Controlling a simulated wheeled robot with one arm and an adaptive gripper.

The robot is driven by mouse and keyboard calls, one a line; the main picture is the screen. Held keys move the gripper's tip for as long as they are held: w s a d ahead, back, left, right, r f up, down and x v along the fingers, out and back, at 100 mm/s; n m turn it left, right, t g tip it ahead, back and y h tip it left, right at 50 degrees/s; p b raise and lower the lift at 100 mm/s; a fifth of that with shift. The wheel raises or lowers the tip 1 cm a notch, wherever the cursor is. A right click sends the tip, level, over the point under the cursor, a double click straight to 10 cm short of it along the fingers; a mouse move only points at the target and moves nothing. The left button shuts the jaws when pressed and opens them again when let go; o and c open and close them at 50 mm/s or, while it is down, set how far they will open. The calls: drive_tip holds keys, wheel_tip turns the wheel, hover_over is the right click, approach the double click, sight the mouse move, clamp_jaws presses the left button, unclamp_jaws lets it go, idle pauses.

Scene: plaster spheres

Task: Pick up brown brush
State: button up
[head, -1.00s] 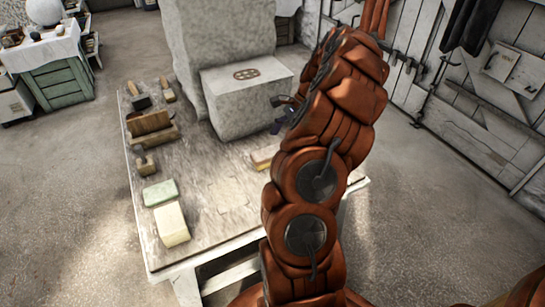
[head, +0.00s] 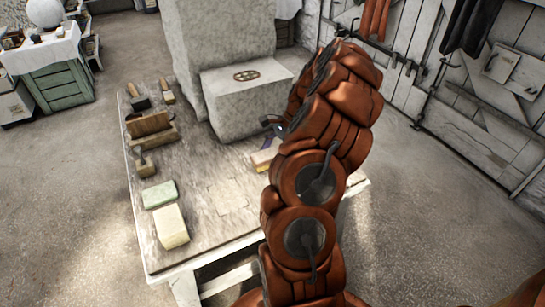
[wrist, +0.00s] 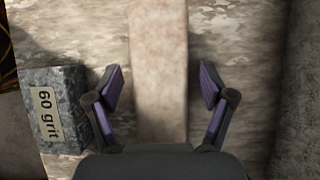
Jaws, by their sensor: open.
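In the wrist view my gripper (wrist: 160,85) is open, with its two purple-padded fingers apart. A long pale-brown block (wrist: 160,60) runs up the picture between the fingers, with a gap on both sides. It looks like the brush's back, but no bristles show. In the head view a small tan and reddish piece (head: 264,157) lies on the table beside my arm, partly hidden by it. It may be the same brush. My gripper is mostly hidden there, with a purple finger (head: 267,143) just above that piece.
A grey "60 grit" block (wrist: 52,108) lies left of my gripper. A stone block (head: 245,95) stands behind it on the table (head: 200,245). Wooden tools (head: 150,128), a green block (head: 160,194) and a cream block (head: 171,226) line the left side. The front middle is clear.

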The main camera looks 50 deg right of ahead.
sight(272, 151)
drive_tip(key=shift+f, duration=0.25)
idle(0.3)
drive_tip(key=shift+c, duration=0.3)
drive_tip(key=c, duration=1.3)
drive_tip(key=shift+r, duration=0.15)
wheel_tip(272, 151, up, 10)
drive_tip(key=shift+r+p, duration=0.15)
drive_tip(key=shift+p, duration=0.3)
